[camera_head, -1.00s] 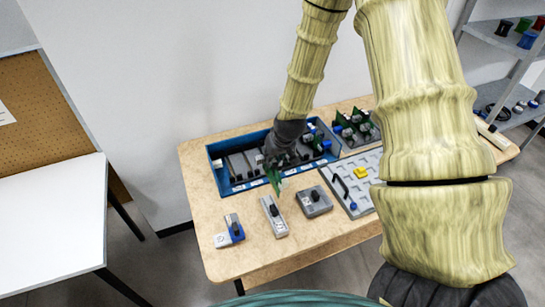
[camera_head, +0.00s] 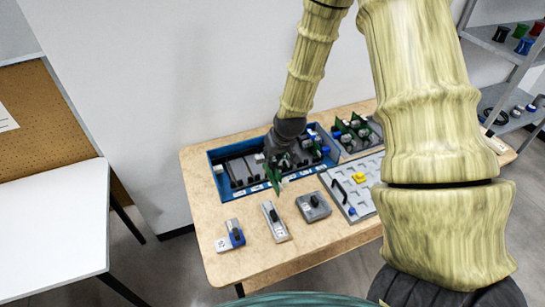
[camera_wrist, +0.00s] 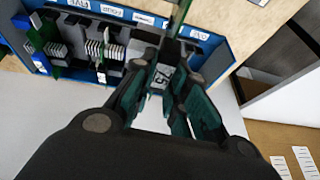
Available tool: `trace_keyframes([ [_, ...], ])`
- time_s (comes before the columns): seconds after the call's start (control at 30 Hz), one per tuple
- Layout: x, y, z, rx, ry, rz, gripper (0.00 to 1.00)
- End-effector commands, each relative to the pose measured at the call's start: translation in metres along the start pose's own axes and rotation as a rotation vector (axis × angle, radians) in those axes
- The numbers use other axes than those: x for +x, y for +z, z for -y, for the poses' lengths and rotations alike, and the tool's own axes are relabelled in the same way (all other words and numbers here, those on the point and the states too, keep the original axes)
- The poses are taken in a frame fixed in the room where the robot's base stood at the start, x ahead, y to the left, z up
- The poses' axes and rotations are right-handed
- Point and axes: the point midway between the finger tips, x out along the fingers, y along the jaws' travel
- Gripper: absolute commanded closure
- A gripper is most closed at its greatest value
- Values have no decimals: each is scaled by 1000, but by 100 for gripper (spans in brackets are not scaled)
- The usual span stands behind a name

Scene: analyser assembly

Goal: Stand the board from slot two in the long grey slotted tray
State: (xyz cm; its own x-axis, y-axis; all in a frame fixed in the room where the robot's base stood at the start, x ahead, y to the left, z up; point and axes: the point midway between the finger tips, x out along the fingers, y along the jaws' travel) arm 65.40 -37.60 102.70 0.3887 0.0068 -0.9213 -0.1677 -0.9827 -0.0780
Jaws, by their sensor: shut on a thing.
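My gripper (camera_head: 275,163) is shut on a green board (camera_head: 274,180) over the front edge of the blue slotted crate (camera_head: 216,172). In the wrist view my gripper (camera_wrist: 162,95) has a grey block marked with a number between its fingers, and the green board (camera_wrist: 181,14) extends beyond it. Whether the board is clear of the crate is hard to tell. A long narrow grey piece (camera_head: 276,230) lies on the table in front. I cannot tell which is the named tray.
The wooden table (camera_head: 205,205) also holds a small grey and blue piece (camera_head: 232,236), a square grey block (camera_head: 313,207) and a pale grey panel (camera_head: 362,203) with a black handle. The crate (camera_wrist: 215,62) has labelled slots and other boards. Table in front is partly clear.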

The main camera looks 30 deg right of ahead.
Motion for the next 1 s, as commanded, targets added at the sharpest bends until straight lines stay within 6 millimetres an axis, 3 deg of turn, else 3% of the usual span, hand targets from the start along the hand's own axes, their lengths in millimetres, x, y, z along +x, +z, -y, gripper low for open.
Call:
trace_keyframes([
  [1.0, -33, -14, 3, 0, 0, -1, 100],
])
